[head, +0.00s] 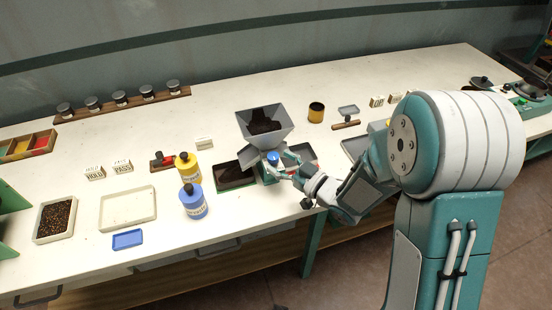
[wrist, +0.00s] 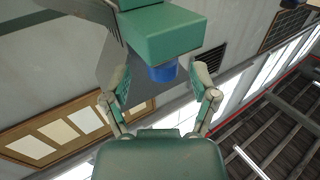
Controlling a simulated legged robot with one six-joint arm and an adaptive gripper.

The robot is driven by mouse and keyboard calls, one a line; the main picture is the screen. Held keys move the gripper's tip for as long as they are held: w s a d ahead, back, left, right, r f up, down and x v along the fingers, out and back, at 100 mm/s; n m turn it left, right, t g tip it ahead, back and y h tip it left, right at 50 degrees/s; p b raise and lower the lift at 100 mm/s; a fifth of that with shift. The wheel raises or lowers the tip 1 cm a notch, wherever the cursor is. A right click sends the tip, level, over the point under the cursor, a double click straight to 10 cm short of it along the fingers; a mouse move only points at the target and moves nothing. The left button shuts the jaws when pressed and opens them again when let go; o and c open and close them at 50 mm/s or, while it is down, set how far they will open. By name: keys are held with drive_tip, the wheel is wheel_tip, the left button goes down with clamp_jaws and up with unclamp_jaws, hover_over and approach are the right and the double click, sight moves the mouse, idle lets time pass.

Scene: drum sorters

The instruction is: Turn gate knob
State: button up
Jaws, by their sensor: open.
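The blue gate knob (head: 273,156) sits on the front of the drum sorter below its grey hopper (head: 264,124), which holds dark material. In the wrist view the blue knob (wrist: 162,72) juts from a green block (wrist: 162,34). My gripper (head: 285,162) reaches in from the right at the knob. In the wrist view my gripper (wrist: 162,82) is open, with one finger on each side of the knob and visible gaps between. Whether a fingertip touches it in the head view I cannot tell.
A dark-filled tray (head: 234,176) lies left of the sorter. A blue bottle (head: 193,202) and a yellow bottle (head: 187,168) stand further left. A cream tray (head: 128,209) and a small blue tray (head: 127,239) lie near the front edge. A black and yellow cup (head: 316,112) stands behind my arm.

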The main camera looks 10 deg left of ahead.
drive_tip(key=shift+x, duration=0.95)
drive_tip(key=shift+s, duration=0.15)
clamp_jaws()
drive_tip(key=shift+m+t, duration=0.3)
drive_tip(key=shift+t, duration=0.1)
drive_tip(key=m+t+h, duration=0.2)
drive_tip(key=t+h, duration=0.1)
drive_tip(key=m+t+h, duration=0.3)
drive_tip(key=shift+s+a+m, duration=0.2)
drive_tip(key=shift+s+m, duration=0.05)
drive_tip(key=shift+m, duration=0.05)
drive_tip(key=m+t+h, duration=0.1)
drive_tip(key=m+h, duration=0.1)
drive_tip(key=h, duration=0.1)
drive_tip(key=m+t+h, duration=0.1)
drive_tip(key=h, duration=0.2)
drive_tip(key=shift+a+m+t, duration=0.15)
drive_tip(key=shift+m+t, duration=0.15)
drive_tip(key=shift+m, duration=0.1)
drive_tip(key=shift+m+h, duration=1.4)
drive_tip(key=shift+h, duration=1.1)
